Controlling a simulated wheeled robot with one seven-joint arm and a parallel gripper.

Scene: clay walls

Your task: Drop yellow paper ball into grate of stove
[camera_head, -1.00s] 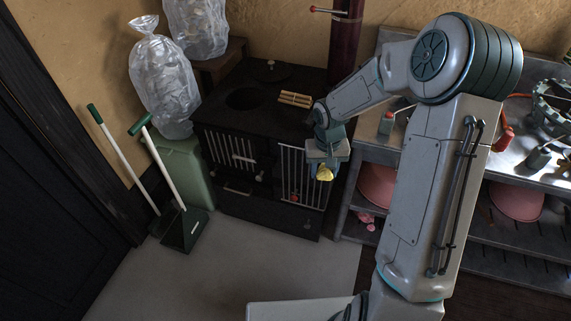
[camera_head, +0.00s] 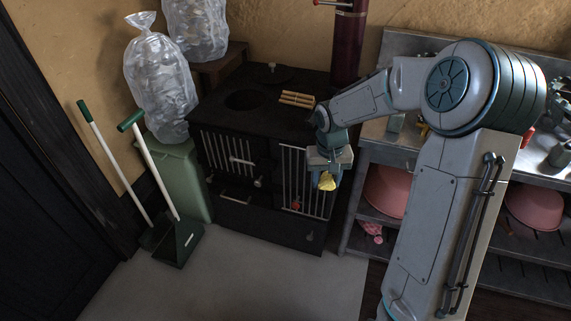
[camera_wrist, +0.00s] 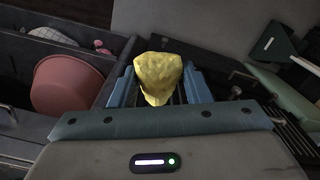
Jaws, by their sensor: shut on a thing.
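My gripper (camera_head: 327,181) is shut on the yellow paper ball (camera_head: 327,184), in front of the right side of the stove's barred front. In the wrist view the crumpled yellow ball (camera_wrist: 158,77) sits between the two blue fingers. The dark stove (camera_head: 240,140) stands against the wall, with a round opening (camera_head: 243,100) on its top. Its front has a barred grate (camera_head: 300,182) on the right and a smaller barred panel (camera_head: 229,152) on the left. A red object (camera_head: 296,206) shows low at the right grate. My gripper partly covers the stove's right edge.
A steel shelf bench (camera_head: 372,152) with pink bowls (camera_head: 388,188) stands to the right. A green bin (camera_head: 183,178), a long-handled dustpan (camera_head: 178,240) and clear bags (camera_head: 160,85) are on the left. A wooden piece (camera_head: 297,99) lies on the stove top. The grey floor in front is clear.

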